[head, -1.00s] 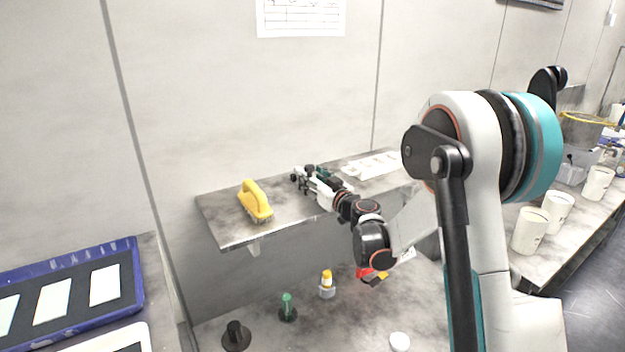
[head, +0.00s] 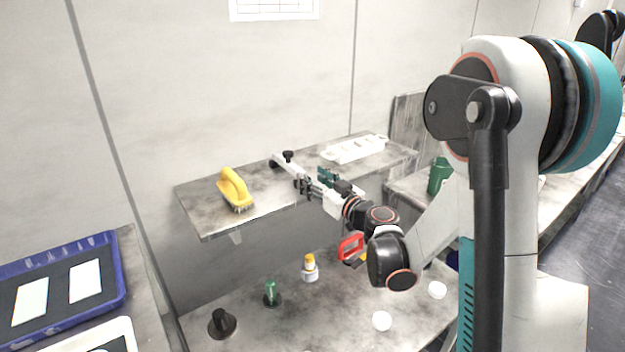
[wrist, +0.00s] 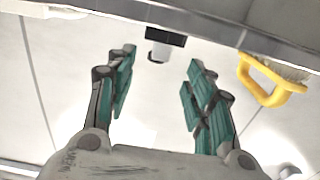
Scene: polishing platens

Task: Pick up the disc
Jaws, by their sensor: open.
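My gripper (head: 310,183) is open and empty at the wall shelf, and its teal-padded fingers spread wide in the wrist view (wrist: 160,65). Beyond the fingertips lies a white piece with a black knob (head: 288,156). A black and white piece (wrist: 160,45) shows between and past the fingertips in the wrist view, apart from them. Two small white round things lie on the lower bench, one nearer (head: 382,320) and one farther right (head: 437,290). I cannot tell for certain which thing is the disc.
A yellow-handled brush (head: 234,190) stands on the shelf (head: 205,218), left of my gripper. A white tray (head: 355,149) lies at the shelf's right. Below are a black knobbed piece (head: 222,323), a green piece (head: 271,292), a yellow-topped bottle (head: 310,268) and a red-handled tool (head: 350,246).

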